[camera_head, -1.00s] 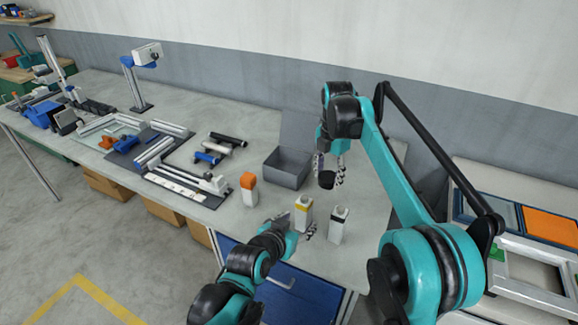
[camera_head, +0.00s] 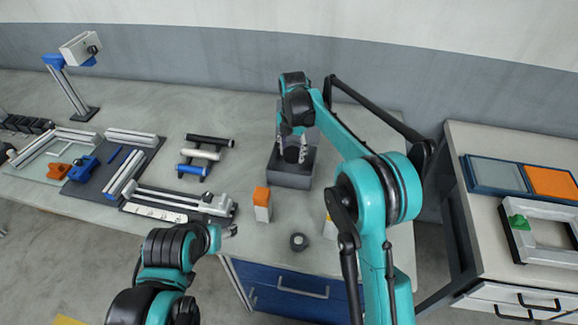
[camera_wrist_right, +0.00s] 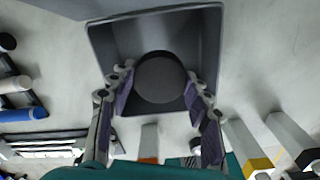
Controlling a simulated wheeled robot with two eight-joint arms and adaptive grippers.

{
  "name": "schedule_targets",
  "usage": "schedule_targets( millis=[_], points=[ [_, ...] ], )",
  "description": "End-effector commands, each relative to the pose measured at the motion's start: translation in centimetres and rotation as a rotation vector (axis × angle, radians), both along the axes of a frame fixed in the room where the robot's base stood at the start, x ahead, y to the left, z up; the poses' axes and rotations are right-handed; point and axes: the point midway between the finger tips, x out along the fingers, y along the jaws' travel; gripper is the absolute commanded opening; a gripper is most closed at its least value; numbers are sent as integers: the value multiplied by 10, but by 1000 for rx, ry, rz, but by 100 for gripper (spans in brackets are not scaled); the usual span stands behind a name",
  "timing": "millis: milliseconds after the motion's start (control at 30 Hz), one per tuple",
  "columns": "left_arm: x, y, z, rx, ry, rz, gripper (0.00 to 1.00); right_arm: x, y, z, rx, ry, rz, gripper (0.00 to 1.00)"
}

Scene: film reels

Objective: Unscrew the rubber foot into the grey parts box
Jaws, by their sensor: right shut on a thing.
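The rubber foot is a dark round piece (camera_wrist_right: 160,78) between the fingers of my right gripper in the right wrist view. My right gripper (camera_head: 292,147) is shut on it and holds it over the open grey parts box (camera_head: 288,179). The box's walls (camera_wrist_right: 208,40) surround the foot in the wrist view; how high it hangs over the floor is hard to tell. A small dark round piece (camera_head: 299,242) stands on the bench near the front edge. My left gripper (camera_head: 229,231) is left of that piece, apart from it; its fingers are too small to read.
An orange-topped block (camera_head: 262,204) stands in front of the box, and a yellow-marked one (camera_head: 329,228) is partly behind my right arm. Rollers (camera_head: 202,154) and aluminium profiles lie left. A second table (camera_head: 480,215) stands right. The bench behind the box is clear.

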Motion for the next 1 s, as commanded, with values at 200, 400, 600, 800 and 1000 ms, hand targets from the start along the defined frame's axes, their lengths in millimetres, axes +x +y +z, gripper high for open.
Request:
schedule_targets(
  millis=[200, 400, 600, 800, 1000],
  points=[
    [0, 0, -16, 0, -1, -1, 57, 0, 0, -39, 0, 0, 0, 14],
    [1, 0, -26, 0, -2, -1, 57, 0, 0, -65, 0, 0, 0, 14],
    [1, 0, -28, 0, -2, -1, 57, 0, 0, -73, 0, 0, 0, 14],
    [1, 0, -29, 0, -2, -1, 57, 0, 0, -75, 0, 0, 0, 14],
    [1, 0, -29, 0, -2, -1, 57, 0, 0, -76, 0, 0, 0, 70]
  ],
)
